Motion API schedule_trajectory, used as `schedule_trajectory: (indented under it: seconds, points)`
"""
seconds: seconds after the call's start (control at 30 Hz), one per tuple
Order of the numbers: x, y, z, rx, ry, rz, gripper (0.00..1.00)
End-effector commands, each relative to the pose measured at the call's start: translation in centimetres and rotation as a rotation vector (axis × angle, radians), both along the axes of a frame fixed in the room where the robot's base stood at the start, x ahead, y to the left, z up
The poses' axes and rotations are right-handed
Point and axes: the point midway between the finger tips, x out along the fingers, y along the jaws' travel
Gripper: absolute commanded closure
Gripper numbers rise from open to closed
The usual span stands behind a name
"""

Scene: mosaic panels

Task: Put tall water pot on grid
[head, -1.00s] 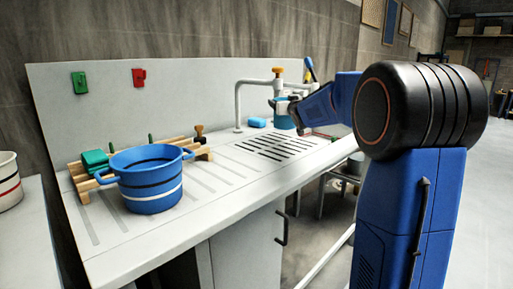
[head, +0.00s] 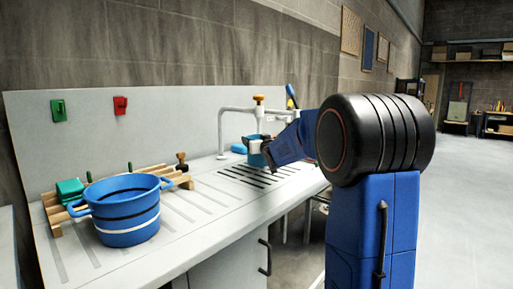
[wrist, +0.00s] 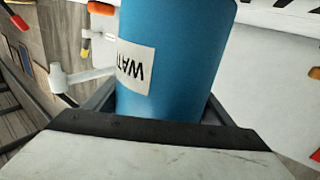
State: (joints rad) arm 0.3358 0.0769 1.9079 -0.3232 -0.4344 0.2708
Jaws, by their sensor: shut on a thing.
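The tall water pot (wrist: 185,65) is a blue cylinder with a white label, partly readable as "WAT", in the wrist view. It shows small and partly hidden by my arm in the head view (head: 256,158). My gripper (wrist: 160,105) is shut on it, with the jaws around its lower part in the wrist view. The grid (head: 250,176) is a set of dark slots in the counter. In the head view the pot appears over the grid's far side; I cannot tell whether it touches the surface.
A large blue two-handled pot (head: 127,212) with dark and white bands stands on the ribbed counter (head: 190,240) at left. Behind it is a wooden rack (head: 50,208) with a green block (head: 70,191).

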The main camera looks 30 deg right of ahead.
Motion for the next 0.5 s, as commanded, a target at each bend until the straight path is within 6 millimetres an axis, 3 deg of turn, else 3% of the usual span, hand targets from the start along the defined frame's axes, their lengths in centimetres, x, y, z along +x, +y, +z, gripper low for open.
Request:
schedule_trajectory:
  seconds: [0.2, 0.5]
  points:
    - [0.0, 0.0, -2.7, 0.001, 0.001, 0.000, 0.64]
    - [0.0, 0.0, -2.8, 0.000, 0.000, 0.000, 0.64]
